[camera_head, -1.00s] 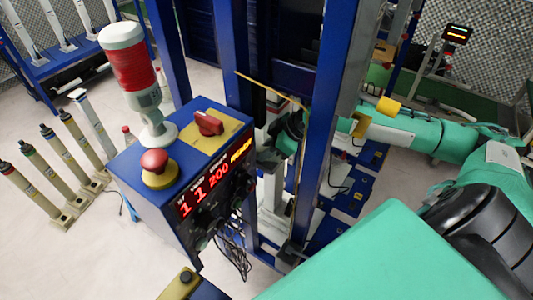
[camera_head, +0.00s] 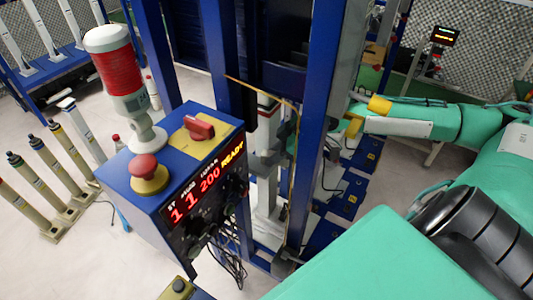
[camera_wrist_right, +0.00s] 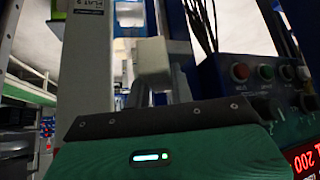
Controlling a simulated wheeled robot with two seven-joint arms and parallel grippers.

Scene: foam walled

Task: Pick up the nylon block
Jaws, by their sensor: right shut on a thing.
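A pale, blocky piece that looks like the nylon block (camera_wrist_right: 153,56) shows in the right wrist view, straight ahead of the gripper. My right gripper (camera_wrist_right: 158,88) is shut on it; the dark wrist plate hides part of the fingers. In the head view my right arm comes in from the right and passes behind a blue post, with the right gripper (camera_head: 266,158) inside the blue frame. The post hides part of it, and I cannot make out the block clearly there. My left gripper is not in view.
The blue frame post (camera_head: 318,120) stands close to my right arm. A blue control box (camera_head: 170,175) with a red button, a lit display and a red-and-white lamp (camera_head: 122,75) stands left of the gripper. Several upright cylinders (camera_head: 60,165) stand on the floor at left.

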